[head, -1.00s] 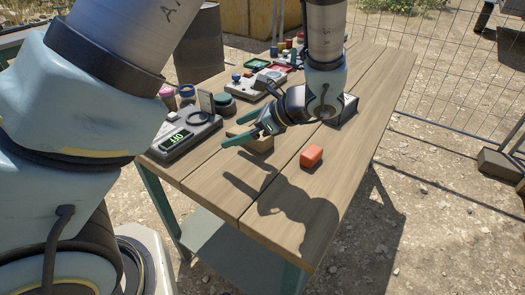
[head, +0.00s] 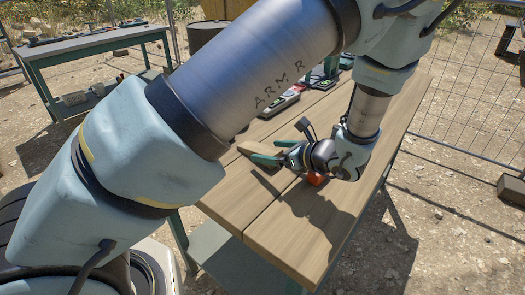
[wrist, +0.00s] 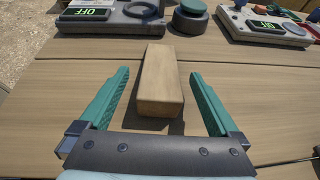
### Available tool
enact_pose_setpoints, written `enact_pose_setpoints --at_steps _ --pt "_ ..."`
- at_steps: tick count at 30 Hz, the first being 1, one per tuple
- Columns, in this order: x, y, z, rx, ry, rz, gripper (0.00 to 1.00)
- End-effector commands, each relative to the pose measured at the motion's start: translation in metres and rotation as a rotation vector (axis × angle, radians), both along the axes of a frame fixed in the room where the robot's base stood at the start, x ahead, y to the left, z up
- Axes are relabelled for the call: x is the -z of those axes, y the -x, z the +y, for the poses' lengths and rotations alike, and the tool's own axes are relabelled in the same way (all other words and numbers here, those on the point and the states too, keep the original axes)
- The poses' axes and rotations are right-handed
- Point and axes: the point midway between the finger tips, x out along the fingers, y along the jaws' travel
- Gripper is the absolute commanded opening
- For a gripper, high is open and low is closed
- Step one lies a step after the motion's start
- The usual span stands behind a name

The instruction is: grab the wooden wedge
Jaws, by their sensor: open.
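The wooden wedge (wrist: 160,85) is a plain tan block lying on the plank table. In the wrist view its near end sits between the two green fingers of my gripper (wrist: 160,73), with a gap on each side. Its far end reaches past the fingertips. My gripper is open and holds nothing. In the head view my gripper (head: 268,153) is low over the table, and part of the wedge (head: 248,147) shows at its fingers.
A red block (head: 315,179) lies close under my wrist, partly hidden. Beyond the wedge stand grey devices with OFF displays (wrist: 265,25) and a round dark-green-lidded container (wrist: 190,18). The table's (head: 290,240) near part is clear. A second table (head: 95,45) stands behind.

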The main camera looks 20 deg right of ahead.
Motion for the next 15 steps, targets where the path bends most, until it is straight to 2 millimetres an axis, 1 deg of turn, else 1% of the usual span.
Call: enact_pose_setpoints --at_steps 3,6,9,15 --pt "0.005 -0.017 0.008 -0.004 -0.004 0.0 0.97" --pt "0.011 -0.026 0.011 -0.001 -0.002 0.0 0.97" --pt "0.014 -0.031 0.013 -0.002 0.0 0.0 0.97" --pt "0.015 -0.032 0.013 -0.001 0.0 0.0 0.97"
